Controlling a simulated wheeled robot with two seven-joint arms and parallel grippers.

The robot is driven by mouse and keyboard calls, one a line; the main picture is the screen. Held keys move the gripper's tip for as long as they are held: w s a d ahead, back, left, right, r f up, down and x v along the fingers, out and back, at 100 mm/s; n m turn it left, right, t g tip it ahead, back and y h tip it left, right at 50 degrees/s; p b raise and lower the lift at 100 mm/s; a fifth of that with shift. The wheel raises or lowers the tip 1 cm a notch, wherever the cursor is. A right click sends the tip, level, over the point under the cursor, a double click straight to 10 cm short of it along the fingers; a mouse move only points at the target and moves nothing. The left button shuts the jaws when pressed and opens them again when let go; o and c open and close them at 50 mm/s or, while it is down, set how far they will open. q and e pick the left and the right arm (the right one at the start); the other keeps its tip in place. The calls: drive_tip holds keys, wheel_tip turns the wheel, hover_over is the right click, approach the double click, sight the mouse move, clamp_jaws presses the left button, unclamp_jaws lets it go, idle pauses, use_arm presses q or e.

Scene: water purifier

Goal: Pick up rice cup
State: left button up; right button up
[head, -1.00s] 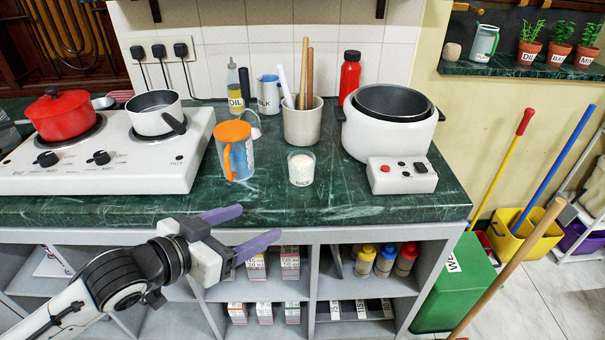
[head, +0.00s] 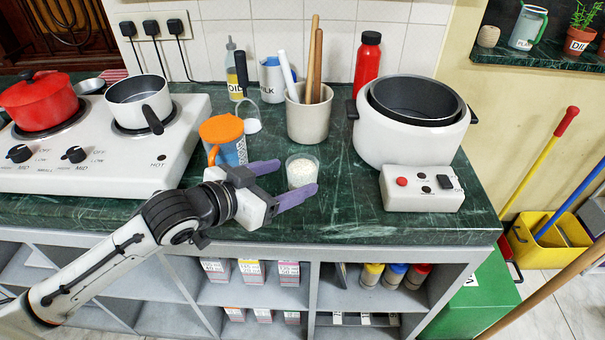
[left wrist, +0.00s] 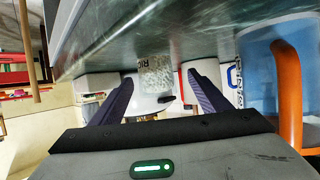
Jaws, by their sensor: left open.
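The rice cup (head: 302,171) is a small clear cup of white rice standing upright on the green counter. My left gripper (head: 290,180) is open, its two purple fingers pointing right at the cup. In the head view the cup is at or between the fingertips; contact is not clear. The left wrist view, which looks upside down, shows the cup (left wrist: 155,76) ahead between the open fingers (left wrist: 158,98). My right gripper is not in view.
An orange-lidded jug (head: 225,140) stands just behind my left gripper. A utensil crock (head: 309,115) is behind the cup, and a white rice cooker (head: 410,140) is to its right. The stove (head: 100,160) is left. Counter (head: 345,215) in front of the cup is clear.

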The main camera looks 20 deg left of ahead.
sight(302, 164)
use_arm(q)
drive_tip(key=x, duration=0.4)
drive_tip(key=shift+w+d+f, duration=0.1)
drive_tip(key=shift+d+f, duration=0.2)
drive_tip(key=shift+d, duration=0.1)
drive_tip(key=c, duration=1.1)
drive_tip(key=shift+r, duration=0.1)
wheel_tip(302, 164, up, 10)
drive_tip(key=shift+f+p, duration=0.1)
drive_tip(key=shift+p, duration=0.6)
